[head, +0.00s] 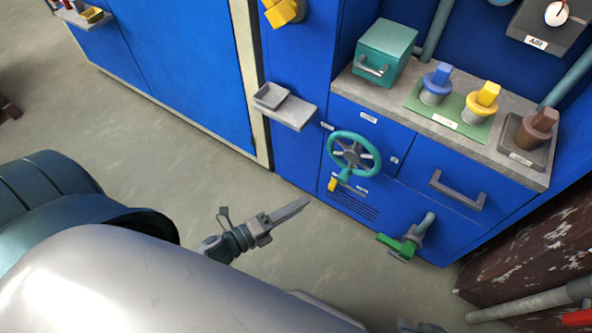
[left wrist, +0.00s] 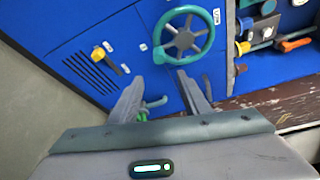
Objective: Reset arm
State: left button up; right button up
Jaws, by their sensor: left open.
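My left gripper (head: 290,212) is in the middle of the head view, over bare floor in front of the blue cabinet. The left wrist view shows its two grey fingers (left wrist: 160,92) spread apart with nothing between them. It is apart from the teal handwheel (head: 355,153) and the green-handled valve (head: 400,245), which are to its right in the head view. A small grey part shows at the head view's bottom edge, too little to identify. My right gripper's fingers do not show.
The blue cabinet (head: 296,165) carries a grey shelf (head: 292,112) and a drawer handle (head: 457,190). On its counter (head: 385,97) are a teal box (head: 385,52) and blue, yellow and brown knobbed pieces. A rusty brown surface (head: 520,250) is at right. Floor (head: 190,150) is clear at left.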

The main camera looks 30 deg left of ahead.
dwell(0.3)
pick_arm(q)
jog(key=s+a+f+n+g+y, duration=0.15)
jog(key=n+y, duration=0.25)
jog(key=n, duration=0.4)
jog(key=a+n+g+y, duration=0.2)
jog(key=a+n+y, duration=0.15)
jog(key=n, duration=0.45)
jog(key=s+d+n+g+h, duration=0.1)
jog(key=s+d+n+g, duration=0.25)
jog(key=s, duration=0.25)
jog(key=s+d+n+g, duration=0.3)
jog(key=s+n, duration=0.2)
jog(key=s, duration=0.1)
notch_tip(320, 180, down, 17)
jog(key=p, duration=1.3)
jog(key=shift+a+m, duration=0.25)
jog(key=shift+m, duration=0.1)
pick_arm(e)
notch_tip(320, 180, down, 17)
jog(key=shift+d+r+t, duration=0.15)
jog(key=shift+t, duration=0.25)
pick_arm(q)
jog(key=shift+s+r, duration=0.1)
jog(key=shift+r, duration=0.05)
